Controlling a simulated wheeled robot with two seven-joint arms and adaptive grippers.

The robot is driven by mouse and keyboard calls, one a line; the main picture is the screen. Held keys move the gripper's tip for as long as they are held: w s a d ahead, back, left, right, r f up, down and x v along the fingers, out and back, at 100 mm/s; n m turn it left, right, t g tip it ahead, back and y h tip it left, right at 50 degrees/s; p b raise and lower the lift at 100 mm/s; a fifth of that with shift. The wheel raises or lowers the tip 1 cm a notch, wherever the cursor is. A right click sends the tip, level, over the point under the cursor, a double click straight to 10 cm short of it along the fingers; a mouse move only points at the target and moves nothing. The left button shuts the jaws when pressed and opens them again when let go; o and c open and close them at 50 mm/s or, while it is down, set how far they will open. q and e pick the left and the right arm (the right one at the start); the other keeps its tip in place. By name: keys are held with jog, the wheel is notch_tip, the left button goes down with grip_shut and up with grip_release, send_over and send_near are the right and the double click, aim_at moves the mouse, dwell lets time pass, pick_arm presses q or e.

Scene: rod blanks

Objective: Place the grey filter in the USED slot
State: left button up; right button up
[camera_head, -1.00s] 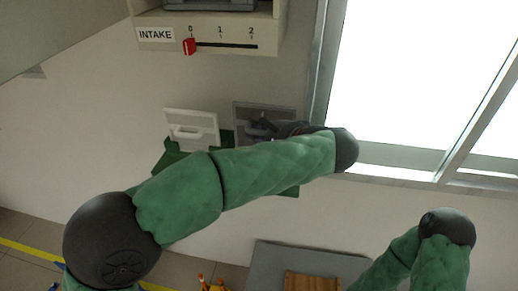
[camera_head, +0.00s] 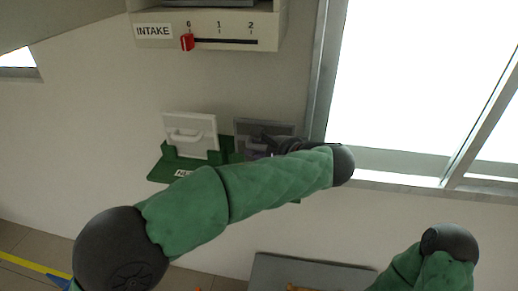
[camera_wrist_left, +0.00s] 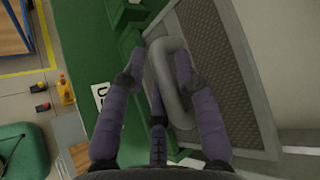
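The grey filter (camera_head: 282,129) is a framed mesh panel with a loop handle. It stands upright at the right half of the green rack (camera_head: 171,167), about level with the white filter beside it. In the left wrist view the filter's mesh (camera_wrist_left: 215,60) and grey handle (camera_wrist_left: 163,75) are close. My left gripper (camera_head: 270,143) is at the handle; in the left wrist view its purple fingers (camera_wrist_left: 158,82) stand apart on either side of the handle bar, with a gap at the left finger. A partly covered label starting with U (camera_wrist_left: 101,97) is on the rack. My right gripper is out of view.
The white filter (camera_head: 190,127) stands in the rack's left slot, above a partly hidden label. The INTAKE housing (camera_head: 205,18) with a red slider (camera_head: 187,42) is above. A window (camera_head: 420,80) is at right, and a grey surface (camera_head: 300,272) is below.

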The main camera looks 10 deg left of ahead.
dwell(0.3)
pick_arm(q)
jog(key=shift+r, duration=0.2)
jog(key=p+v, duration=0.3)
jog(key=v, duration=0.9)
